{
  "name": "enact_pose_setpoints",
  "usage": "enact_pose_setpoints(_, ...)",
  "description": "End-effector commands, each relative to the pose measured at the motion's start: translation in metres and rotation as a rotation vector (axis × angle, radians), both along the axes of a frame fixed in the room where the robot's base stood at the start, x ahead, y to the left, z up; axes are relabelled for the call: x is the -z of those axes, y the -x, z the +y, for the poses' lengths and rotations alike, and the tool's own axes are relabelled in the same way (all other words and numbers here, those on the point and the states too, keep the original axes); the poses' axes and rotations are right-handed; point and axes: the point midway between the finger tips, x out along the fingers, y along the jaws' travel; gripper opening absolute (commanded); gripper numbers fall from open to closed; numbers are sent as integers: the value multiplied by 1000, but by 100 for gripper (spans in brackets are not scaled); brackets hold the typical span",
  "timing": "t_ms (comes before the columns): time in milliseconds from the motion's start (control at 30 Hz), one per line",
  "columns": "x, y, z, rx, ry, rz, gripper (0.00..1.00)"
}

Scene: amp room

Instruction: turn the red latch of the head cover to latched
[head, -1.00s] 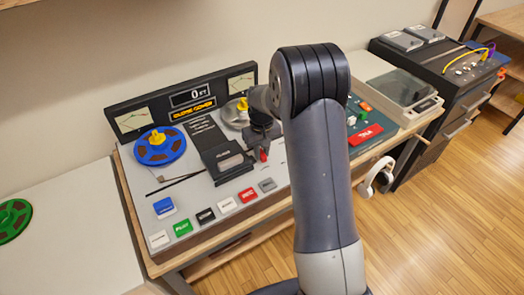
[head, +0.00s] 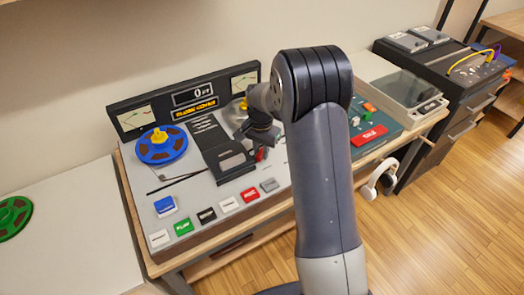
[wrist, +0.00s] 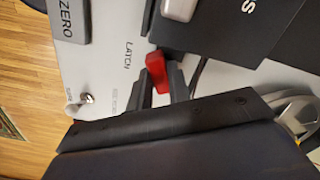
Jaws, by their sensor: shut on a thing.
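The red latch (wrist: 157,72) shows in the wrist view beside the printed word LATCH, at the edge of the dark head cover (wrist: 215,42). My gripper (wrist: 161,80) has one dark finger on each side of the latch and is shut on it. In the head view the head cover (head: 228,160) is a dark box lying on the tape deck. The red latch (head: 260,155) shows only in part at the cover's right side, below my gripper (head: 258,142). The fingers partly hide the latch, and I cannot tell its exact angle.
The tape deck (head: 190,213) carries a blue reel (head: 160,150) at left and a row of coloured buttons in front. In the wrist view a grey ZERO button (wrist: 68,18) and a small metal toggle (wrist: 87,98) lie near the latch. My arm hides the deck's right part.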

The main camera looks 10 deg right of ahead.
Motion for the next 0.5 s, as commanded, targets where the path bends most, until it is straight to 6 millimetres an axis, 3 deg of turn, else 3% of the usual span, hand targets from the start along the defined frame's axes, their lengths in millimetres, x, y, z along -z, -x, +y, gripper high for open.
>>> enact_pose_setpoints(500,0,-5,3,414,0,-1,0)
